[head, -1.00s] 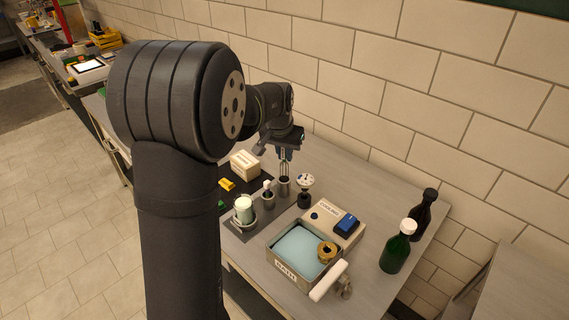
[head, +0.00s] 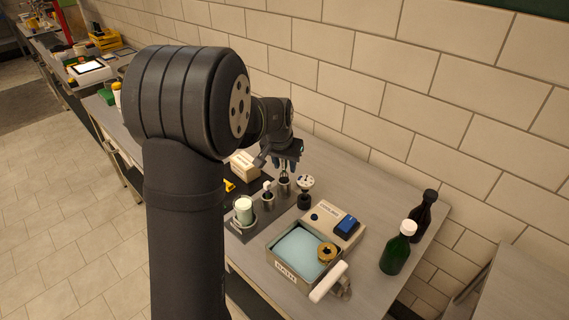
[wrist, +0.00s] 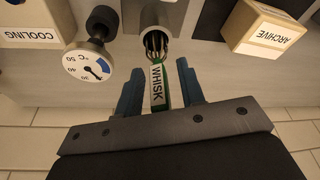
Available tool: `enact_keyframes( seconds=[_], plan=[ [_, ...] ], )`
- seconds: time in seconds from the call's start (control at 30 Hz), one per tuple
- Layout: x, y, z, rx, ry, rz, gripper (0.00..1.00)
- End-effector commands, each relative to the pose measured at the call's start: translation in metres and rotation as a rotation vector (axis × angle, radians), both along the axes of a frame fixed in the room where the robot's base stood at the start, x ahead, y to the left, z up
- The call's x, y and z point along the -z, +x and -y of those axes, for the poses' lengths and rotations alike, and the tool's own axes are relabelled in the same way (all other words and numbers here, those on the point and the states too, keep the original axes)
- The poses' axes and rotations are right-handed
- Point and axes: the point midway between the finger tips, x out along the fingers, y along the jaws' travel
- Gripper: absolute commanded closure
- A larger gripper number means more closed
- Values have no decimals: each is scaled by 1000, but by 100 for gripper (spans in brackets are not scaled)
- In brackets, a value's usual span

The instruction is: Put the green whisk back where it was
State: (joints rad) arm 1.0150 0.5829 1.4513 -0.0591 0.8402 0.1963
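The green whisk (wrist: 160,84) shows in the wrist view with its labelled handle toward me and its wire loops down inside a metal cup (wrist: 150,16). In the head view the whisk wires (head: 284,176) stand in the same cup (head: 284,188), in the row on the dark mat. My gripper (wrist: 159,68) is open, with one blue finger on each side of the handle and a visible gap on both sides. In the head view my gripper (head: 286,165) is just above the cup with its fingers spread. The bottom of the whisk is hidden in the cup.
A dial thermometer (wrist: 88,62) stands beside the cup, and a box labelled archive (wrist: 264,28) is on the other side. The tiled wall is behind.

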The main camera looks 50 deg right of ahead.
Motion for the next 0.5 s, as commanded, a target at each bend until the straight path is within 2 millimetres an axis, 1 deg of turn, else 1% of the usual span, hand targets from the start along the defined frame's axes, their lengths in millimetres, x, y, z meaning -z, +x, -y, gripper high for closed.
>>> enact_keyframes(
  seconds=[0.17, 0.5],
  plan=[
    [-16, -1, -3, 0, -2, 2, 64],
    [-85, -8, -21, 0, -4, 3, 64]
  ],
)
